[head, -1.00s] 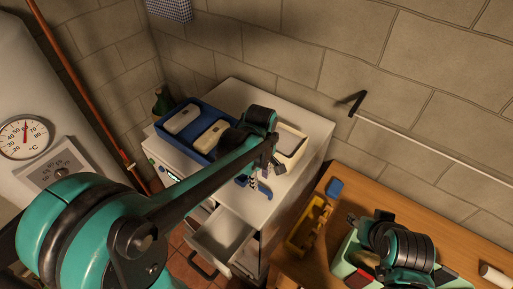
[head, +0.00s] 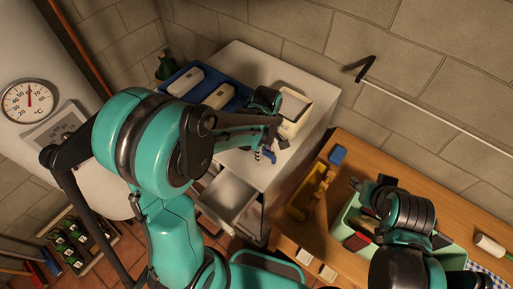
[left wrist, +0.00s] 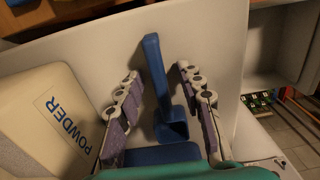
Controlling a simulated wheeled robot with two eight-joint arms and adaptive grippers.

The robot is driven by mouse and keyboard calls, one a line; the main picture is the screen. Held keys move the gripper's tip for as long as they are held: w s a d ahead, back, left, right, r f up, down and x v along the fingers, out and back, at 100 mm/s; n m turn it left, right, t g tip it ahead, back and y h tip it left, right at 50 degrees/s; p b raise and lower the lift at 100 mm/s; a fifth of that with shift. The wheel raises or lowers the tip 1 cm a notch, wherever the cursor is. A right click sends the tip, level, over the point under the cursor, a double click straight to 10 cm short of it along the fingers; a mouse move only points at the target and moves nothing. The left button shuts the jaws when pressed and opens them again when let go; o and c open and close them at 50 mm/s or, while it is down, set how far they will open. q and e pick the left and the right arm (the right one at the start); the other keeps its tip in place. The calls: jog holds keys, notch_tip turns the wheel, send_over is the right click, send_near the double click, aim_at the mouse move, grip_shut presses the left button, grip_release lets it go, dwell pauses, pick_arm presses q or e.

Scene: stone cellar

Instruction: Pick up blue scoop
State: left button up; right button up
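The blue scoop (left wrist: 172,118) lies on the white cabinet top (left wrist: 225,75), its long handle pointing away in the left wrist view. My left gripper (left wrist: 158,70) is open, with one finger on each side of the scoop; I cannot tell whether either touches it. In the head view, the scoop (head: 269,154) shows in part below my left gripper (head: 264,152), and the arm hides the rest. My right gripper (head: 357,185) is over the wooden bench, its fingers too small to read.
A cream powder box (left wrist: 45,112) stands close beside the left gripper. A blue tray (head: 238,101) holds white packs at the cabinet's back left. An open drawer (head: 228,197) juts out below.

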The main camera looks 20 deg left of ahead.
pick_arm(q)
grip_shut()
